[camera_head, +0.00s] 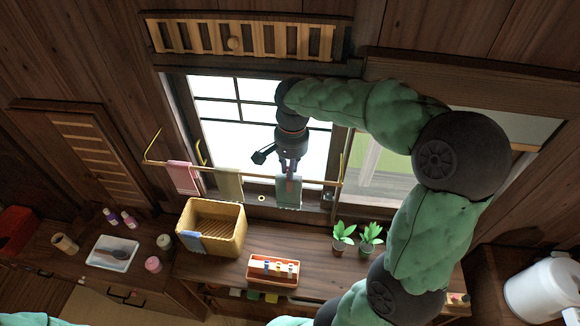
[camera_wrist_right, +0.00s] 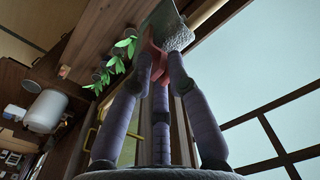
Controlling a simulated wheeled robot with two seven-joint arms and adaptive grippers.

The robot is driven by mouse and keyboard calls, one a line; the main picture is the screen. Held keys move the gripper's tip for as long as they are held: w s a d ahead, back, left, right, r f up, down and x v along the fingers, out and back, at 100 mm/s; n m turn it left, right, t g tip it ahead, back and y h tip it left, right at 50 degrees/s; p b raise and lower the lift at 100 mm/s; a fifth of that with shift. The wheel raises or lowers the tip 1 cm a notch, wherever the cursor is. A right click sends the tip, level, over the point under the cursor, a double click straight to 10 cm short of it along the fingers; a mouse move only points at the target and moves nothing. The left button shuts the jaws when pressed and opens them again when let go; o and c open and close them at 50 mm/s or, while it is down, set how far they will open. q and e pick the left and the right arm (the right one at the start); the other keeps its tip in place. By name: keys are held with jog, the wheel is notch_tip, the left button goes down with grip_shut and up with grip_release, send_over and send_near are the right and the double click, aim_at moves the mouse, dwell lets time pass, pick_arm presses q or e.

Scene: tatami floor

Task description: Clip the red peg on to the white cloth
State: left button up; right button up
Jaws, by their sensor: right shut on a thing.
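My right gripper (camera_head: 289,175) points down at the hanging rail below the window, right over a pale grey-green cloth (camera_head: 290,194), the nearest match to the white cloth. In the right wrist view, the right gripper (camera_wrist_right: 160,72) is shut on the red peg (camera_wrist_right: 152,60), which is partly hidden between the fingers. The same cloth (camera_wrist_right: 166,28) lies just beyond the fingertips, at the peg's far end. I cannot tell whether the peg's jaws straddle the cloth. My left gripper is out of view.
The brass rail (camera_head: 256,178) also carries a pink cloth (camera_head: 183,177) and an olive cloth (camera_head: 229,185). Below are a wicker basket (camera_head: 228,232), a red tray (camera_head: 256,275) with several small pegs, and potted plants (camera_head: 342,235). Bare counter lies between tray and plants.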

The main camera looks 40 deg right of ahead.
jog(key=o, duration=1.4)
jog(key=shift+c, duration=0.2)
jog(key=shift+r, duration=0.15)
jog(key=shift+r+p, duration=2.25)
jog(key=shift+r, duration=0.65)
jog(key=shift+f, duration=0.1)
